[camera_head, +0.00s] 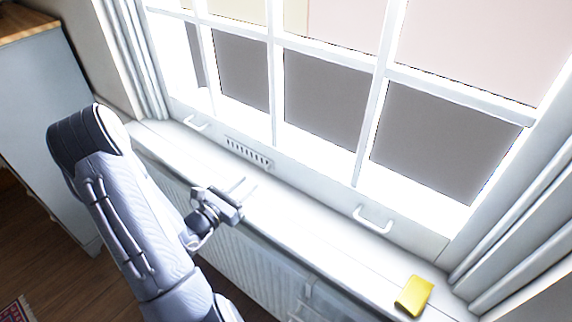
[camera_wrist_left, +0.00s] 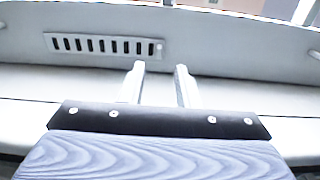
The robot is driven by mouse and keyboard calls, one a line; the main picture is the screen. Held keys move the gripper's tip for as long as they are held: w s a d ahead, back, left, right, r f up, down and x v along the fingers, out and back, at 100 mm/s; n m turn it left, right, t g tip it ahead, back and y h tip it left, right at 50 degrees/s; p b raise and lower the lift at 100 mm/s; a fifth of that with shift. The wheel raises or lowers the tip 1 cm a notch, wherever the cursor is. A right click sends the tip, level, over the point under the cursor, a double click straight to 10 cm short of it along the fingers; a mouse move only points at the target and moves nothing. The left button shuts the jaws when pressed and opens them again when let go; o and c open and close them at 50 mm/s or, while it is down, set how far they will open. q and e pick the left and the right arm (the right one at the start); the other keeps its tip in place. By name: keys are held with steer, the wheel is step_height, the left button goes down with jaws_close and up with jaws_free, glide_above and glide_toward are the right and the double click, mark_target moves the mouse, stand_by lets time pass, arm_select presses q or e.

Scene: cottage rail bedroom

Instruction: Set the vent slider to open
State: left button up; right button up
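The vent (camera_head: 248,152) is a slotted strip low on the white window frame, left of the middle in the head view. In the left wrist view the vent (camera_wrist_left: 104,46) shows a row of dark slots, with a small light knob, apparently the slider (camera_wrist_left: 151,49), at its right end. The fingertips seem short of the vent. My right gripper is not in view.
A yellow block (camera_head: 414,295) lies on the sill (camera_head: 330,247) at the right. White handles (camera_head: 373,219) stick out from the lower window frame on both sides of the vent. Curtains (camera_head: 140,60) hang at both ends. A ribbed radiator (camera_head: 240,262) stands under the sill.

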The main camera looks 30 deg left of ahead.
mark_target(266, 167)
arm_select(q)
steer(key=w, duration=0.2)
steer(key=w+p, duration=0.1)
steer(key=w, duration=0.4)
steer(key=shift+w+d, duration=0.25)
steer(key=shift+d, duration=0.05)
jaws_close()
